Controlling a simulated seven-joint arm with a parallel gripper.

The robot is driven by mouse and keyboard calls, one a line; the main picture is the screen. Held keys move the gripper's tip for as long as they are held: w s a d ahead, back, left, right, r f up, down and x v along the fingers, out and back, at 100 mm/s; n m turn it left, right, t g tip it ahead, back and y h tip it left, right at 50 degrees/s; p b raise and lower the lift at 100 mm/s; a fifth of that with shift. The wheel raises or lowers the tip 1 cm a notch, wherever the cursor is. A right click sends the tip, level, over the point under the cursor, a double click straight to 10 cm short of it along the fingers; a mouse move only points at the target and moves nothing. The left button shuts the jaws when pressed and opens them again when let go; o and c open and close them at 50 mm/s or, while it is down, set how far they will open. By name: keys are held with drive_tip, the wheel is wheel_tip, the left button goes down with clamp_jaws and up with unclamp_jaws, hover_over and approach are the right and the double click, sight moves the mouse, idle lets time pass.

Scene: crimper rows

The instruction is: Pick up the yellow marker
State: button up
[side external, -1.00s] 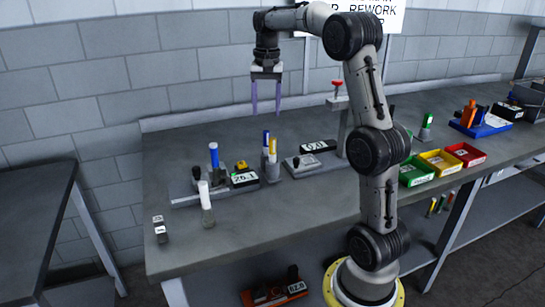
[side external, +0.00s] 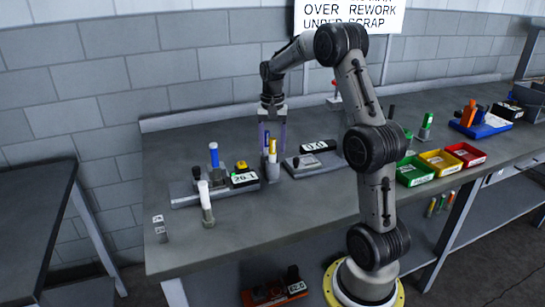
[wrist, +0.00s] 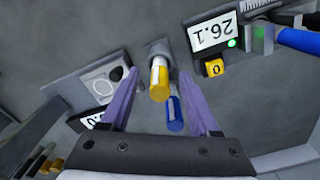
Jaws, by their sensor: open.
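The yellow marker (side external: 272,147) stands upright in a small grey holder (side external: 272,172) on the bench, with a blue marker (side external: 266,137) close beside it. My gripper (side external: 271,150) points down over the holder with its purple fingers apart. In the wrist view the yellow marker (wrist: 159,80) shows between the open fingertips of my gripper (wrist: 158,74), and the blue marker (wrist: 174,112) lies nearer the right finger. I cannot tell whether a finger touches either marker.
A gauge with a display (side external: 244,180) and a standing blue marker (side external: 214,157) is left of the holder. A white-topped marker (side external: 205,195) stands in front. A flat grey device (side external: 305,164) is close on the right. Coloured bins (side external: 440,163) are farther right.

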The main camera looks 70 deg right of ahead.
sight(272, 158)
drive_tip(key=shift+f, duration=1.4)
clamp_jaws()
